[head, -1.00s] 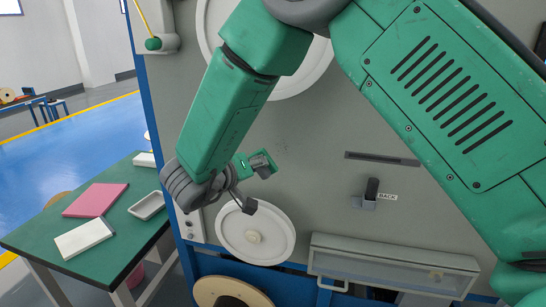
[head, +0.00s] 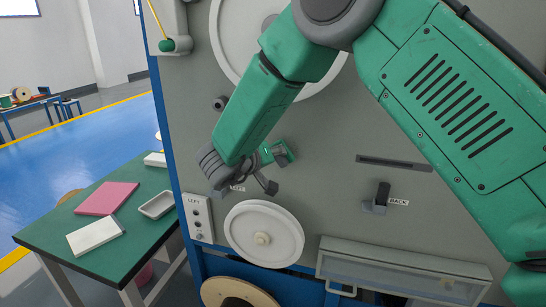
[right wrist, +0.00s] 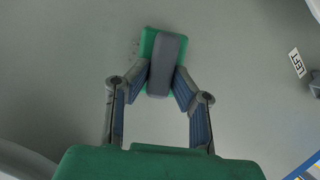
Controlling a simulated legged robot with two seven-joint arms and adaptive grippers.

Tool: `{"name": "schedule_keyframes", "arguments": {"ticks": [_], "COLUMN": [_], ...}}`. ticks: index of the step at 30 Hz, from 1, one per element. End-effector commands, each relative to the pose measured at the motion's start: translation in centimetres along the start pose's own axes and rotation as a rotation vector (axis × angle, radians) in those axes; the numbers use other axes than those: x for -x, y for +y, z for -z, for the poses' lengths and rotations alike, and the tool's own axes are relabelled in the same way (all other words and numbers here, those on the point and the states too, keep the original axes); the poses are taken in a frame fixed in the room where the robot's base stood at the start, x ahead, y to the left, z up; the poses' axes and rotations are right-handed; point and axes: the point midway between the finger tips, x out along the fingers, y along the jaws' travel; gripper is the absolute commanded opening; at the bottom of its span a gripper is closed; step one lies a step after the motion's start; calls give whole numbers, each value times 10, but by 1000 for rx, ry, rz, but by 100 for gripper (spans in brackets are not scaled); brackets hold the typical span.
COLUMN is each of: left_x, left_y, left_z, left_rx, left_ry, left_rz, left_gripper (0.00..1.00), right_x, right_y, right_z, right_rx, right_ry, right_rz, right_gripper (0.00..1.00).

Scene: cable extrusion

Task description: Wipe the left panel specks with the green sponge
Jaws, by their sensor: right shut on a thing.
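My right gripper (head: 275,172) is in front of the grey machine panel (head: 330,130). In the right wrist view the gripper (right wrist: 160,88) is shut on the green sponge (right wrist: 148,45), which has a grey block along its middle. The sponge also shows in the head view (head: 267,153), beyond the wrist. It is at the panel face; whether it touches cannot be told. Faint dark specks (right wrist: 134,46) show on the panel just left of the sponge in the right wrist view. A LEFT label (right wrist: 297,62) is to the right there. My left gripper is not in view.
A white disc (head: 264,234) is below the gripper, and a larger one (head: 229,35) is above. A dark handle (head: 381,196) sits by the BACK label (head: 399,202). At left, a green table (head: 60,232) holds a pink pad (head: 107,198) and a white tray (head: 157,205).

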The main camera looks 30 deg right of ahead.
Motion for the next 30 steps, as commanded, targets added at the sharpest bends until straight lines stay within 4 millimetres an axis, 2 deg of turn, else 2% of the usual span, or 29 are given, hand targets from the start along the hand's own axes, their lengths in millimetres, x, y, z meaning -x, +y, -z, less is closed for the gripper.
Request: {"name": "schedule_keyframes", "arguments": {"ticks": [14, 30], "left_x": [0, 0], "left_y": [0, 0], "left_z": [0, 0], "left_rx": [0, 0], "left_ry": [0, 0], "left_rz": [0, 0], "left_gripper": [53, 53], "right_x": [0, -10], "right_y": [0, 0], "right_z": [0, 4], "right_rx": [-1, -2], "right_ry": [-1, -2], "right_rz": [0, 0], "right_gripper": [0, 0]}}
